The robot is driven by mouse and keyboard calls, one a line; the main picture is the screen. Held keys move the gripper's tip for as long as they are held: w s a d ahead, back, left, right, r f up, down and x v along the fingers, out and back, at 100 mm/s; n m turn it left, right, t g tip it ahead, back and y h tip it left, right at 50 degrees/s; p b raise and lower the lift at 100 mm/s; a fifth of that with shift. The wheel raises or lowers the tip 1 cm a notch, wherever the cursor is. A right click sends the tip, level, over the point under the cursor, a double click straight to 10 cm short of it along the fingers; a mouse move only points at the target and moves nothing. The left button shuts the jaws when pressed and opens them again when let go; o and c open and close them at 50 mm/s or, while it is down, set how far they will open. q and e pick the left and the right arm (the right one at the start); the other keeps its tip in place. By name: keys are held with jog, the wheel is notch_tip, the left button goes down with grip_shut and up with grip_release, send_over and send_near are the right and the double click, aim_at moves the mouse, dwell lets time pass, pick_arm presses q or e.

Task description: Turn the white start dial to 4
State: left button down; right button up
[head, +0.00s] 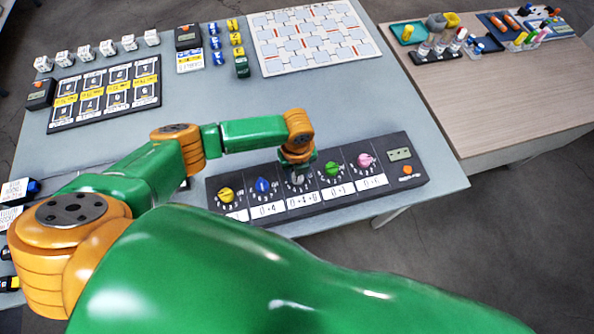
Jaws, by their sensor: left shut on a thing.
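A dark dial panel (400,146) lies near the front edge of the grey table. It carries a row of dials: yellow (226,195), blue (263,186), green (333,169) and pink (366,160). My left gripper (298,177) points down over the middle place of the row, between the blue and green dials, and is shut on the dial there. That dial is hidden by the gripper, so its colour and setting cannot be read. White labels lie below the dials. My right gripper is not in view.
A small display and an orange button (407,170) are at the panel's right end. A black card board (107,94), white cubes and a patterned white board (312,40) lie farther back. A wooden table (500,95) with trays stands at right.

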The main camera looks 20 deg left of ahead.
pick_arm(q)
jog(key=shift+s+m, duration=0.1)
jog(key=shift+m, duration=0.7)
jog(key=shift+f, duration=0.1)
jog(key=shift+c, duration=2.1)
grip_release()
notch_tip(320, 180, up, 7)
jog(key=shift+r, duration=0.15)
